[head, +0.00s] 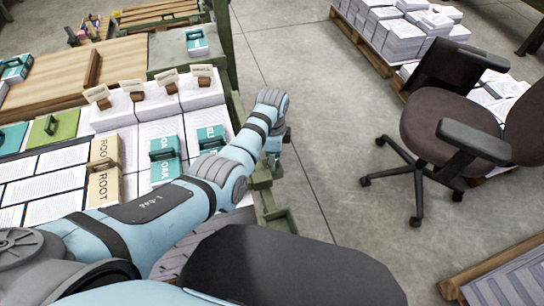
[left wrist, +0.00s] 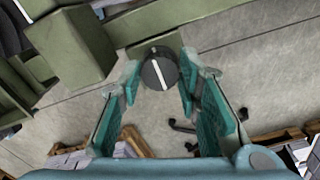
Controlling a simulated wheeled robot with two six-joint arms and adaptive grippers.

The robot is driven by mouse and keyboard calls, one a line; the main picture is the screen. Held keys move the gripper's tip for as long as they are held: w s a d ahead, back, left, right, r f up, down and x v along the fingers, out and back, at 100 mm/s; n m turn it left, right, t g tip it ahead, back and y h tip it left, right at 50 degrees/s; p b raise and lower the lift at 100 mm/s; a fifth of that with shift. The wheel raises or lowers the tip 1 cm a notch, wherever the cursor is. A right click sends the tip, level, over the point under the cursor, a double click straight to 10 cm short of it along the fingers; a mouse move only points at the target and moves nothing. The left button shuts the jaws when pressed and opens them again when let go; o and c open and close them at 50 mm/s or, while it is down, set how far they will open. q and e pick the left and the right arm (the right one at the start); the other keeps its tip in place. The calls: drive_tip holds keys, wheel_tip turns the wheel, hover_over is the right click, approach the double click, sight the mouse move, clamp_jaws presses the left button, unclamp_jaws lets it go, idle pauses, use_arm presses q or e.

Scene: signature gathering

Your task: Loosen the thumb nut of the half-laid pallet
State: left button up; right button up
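The thumb nut (left wrist: 158,72) is a dark round knob with a white stripe across its face. My left gripper (left wrist: 160,72) is open, with one teal-padded finger on each side of the knob. Small gaps seem to show beside the knob; I cannot tell how deep it lies between the fingertips. In the head view my left gripper (head: 273,150) points down beside the green bench edge, and the nut is hidden. My right gripper is not in view.
Paper stacks (head: 155,103) with tagged holders and teal and wooden blocks cover the bench at left. A brown office chair (head: 460,120) stands at right. Paper-laden pallets (head: 395,35) lie at the back right. Bare concrete floor (head: 320,110) lies between.

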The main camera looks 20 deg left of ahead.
use_arm(q)
drive_tip(key=shift+n+p, duration=0.3)
drive_tip(key=shift+n, duration=0.1)
drive_tip(key=n+p, duration=0.1)
drive_tip(key=n, duration=0.1)
drive_tip(key=shift+r+n+p, duration=0.1)
drive_tip(key=shift+n+p, duration=0.2)
drive_tip(key=shift+n, duration=0.1)
drive_tip(key=n+p, duration=0.1)
drive_tip(key=n, duration=0.2)
drive_tip(key=shift+n, duration=0.3)
drive_tip(key=n, duration=0.5)
drive_tip(key=shift+d+p, duration=0.1)
drive_tip(key=shift+p, duration=0.25)
drive_tip(key=n, duration=0.5)
drive_tip(key=shift+n, duration=0.3)
drive_tip(key=o, duration=0.9)
